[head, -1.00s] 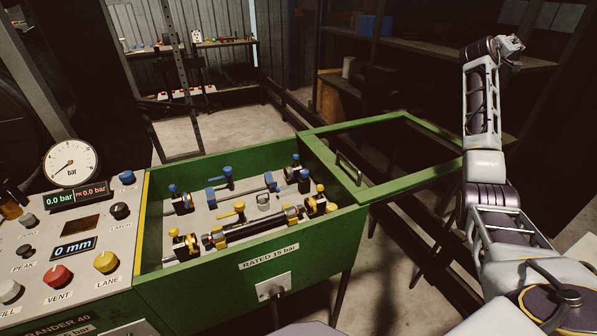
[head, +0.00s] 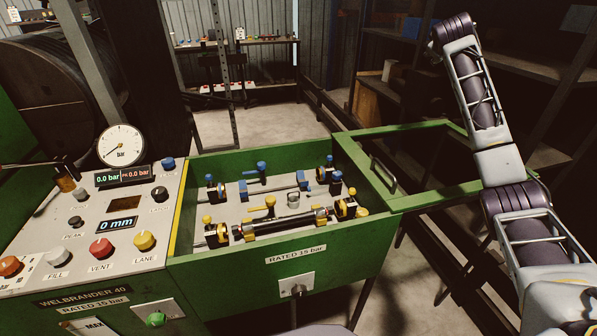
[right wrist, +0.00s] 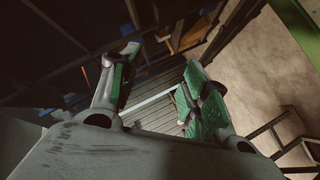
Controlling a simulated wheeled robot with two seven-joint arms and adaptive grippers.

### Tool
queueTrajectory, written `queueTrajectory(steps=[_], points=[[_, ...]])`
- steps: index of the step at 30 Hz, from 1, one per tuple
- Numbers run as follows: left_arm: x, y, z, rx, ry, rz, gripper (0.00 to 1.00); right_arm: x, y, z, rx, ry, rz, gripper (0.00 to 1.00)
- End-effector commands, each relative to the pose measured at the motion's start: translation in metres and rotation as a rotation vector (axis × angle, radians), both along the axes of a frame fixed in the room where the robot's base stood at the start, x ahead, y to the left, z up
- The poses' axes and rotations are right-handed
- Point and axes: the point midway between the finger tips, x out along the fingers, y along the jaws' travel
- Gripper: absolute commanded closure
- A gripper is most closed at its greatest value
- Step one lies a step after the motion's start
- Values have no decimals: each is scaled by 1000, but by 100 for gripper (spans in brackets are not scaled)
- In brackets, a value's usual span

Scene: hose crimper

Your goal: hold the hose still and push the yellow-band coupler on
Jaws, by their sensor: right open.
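A dark hose (head: 289,222) lies in the front, yellow lane of the green trough. A yellow-marked coupler (head: 346,208) sits at its right end. Another yellow-marked fitting (head: 216,234) is at its left end. I cannot tell whether either is pushed fully onto the hose. My right arm rises at the right of the head view, well away from the hose; its fingers cannot be made out there. In the right wrist view my right gripper (right wrist: 162,65) is open and empty, its two green-padded fingers apart. My left gripper is not in view.
The green trough (head: 240,278) has its framed lid (head: 450,196) swung open to the right. A blue-marked lane lies behind the hose. The control panel (head: 75,255) with gauge (head: 121,146) and knobs stands left. Shelves stand behind; floor shows beyond the trough.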

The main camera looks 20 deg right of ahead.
Motion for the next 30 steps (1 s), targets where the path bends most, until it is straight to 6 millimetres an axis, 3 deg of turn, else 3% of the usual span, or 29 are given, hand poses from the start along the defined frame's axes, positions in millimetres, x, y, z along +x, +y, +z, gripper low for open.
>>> queueTrajectory(steps=[6, 15, 23, 30], points=[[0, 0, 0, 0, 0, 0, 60, 23, 75, -16, 32, 79, 149, 54], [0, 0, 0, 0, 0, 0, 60, 36, 177, -47, 64, 221, 349, 54], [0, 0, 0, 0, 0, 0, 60, 30, 263, -82, 79, 373, 521, 54], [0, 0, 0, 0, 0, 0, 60, 9, 338, -121, 83, 538, 676, 54]])
